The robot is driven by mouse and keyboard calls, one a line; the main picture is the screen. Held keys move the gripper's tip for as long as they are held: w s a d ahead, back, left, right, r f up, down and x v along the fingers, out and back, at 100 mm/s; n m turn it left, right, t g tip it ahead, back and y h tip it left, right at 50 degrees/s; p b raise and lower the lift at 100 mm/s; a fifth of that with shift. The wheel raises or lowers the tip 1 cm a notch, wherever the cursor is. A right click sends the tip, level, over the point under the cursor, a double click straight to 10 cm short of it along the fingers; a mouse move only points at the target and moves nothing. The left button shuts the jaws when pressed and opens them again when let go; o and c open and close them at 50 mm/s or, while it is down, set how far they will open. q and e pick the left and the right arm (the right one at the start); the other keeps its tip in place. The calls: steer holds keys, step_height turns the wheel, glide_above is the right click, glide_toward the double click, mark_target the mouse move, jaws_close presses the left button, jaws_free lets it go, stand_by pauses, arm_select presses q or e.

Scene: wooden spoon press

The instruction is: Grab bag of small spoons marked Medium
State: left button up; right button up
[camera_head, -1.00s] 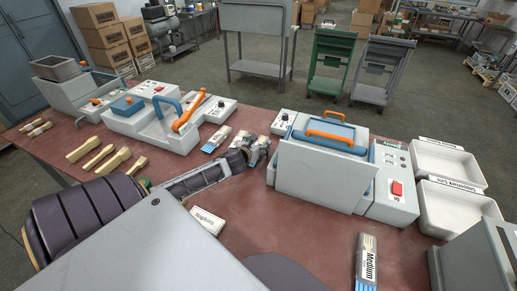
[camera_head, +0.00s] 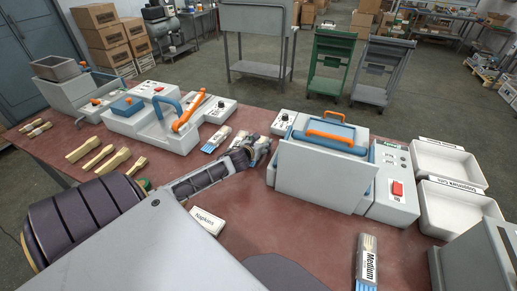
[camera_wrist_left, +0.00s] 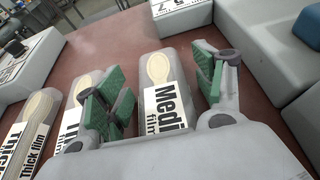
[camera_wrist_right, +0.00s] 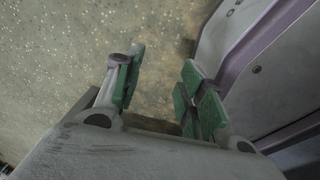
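In the left wrist view, a clear bag of small wooden spoons (camera_wrist_left: 160,72) has a white label that reads "Medi…", with the rest hidden. It lies on the table between the spread green-padded fingers of my left gripper (camera_wrist_left: 163,92), which is open. Bags marked "Thick film" (camera_wrist_left: 38,112) lie to its left. In the head view my left gripper (camera_head: 259,151) is low over the table, left of the white press. Another bag, marked Medium (camera_head: 368,262), lies near the front right. In the right wrist view my right gripper (camera_wrist_right: 162,90) is open and empty above the floor.
A white press with orange handles (camera_head: 325,170) stands right of my left gripper. A machine with blue and orange handles (camera_head: 165,122) stands behind left. A Napkins pack (camera_head: 207,221) lies in front. White bins (camera_head: 447,163) are at right. Loose wooden pieces (camera_head: 84,149) lie at left.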

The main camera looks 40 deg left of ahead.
arm_select(q)
steer(key=c, duration=0.7)
steer(key=shift+r, duration=0.85)
step_height(320, 180, up, 6)
steer(key=shift+r+p, duration=0.2)
steer(key=shift+p, duration=0.45)
steer(key=shift+r, duration=0.95)
arm_select(e)
steer(key=shift+s+a+r, duration=0.2)
steer(key=shift+a+r, duration=0.15)
steer(key=shift+a, duration=0.3)
steer(key=shift+s+a+r, duration=0.15)
steer(key=shift+a+r, duration=0.2)
steer(key=shift+a, duration=0.25)
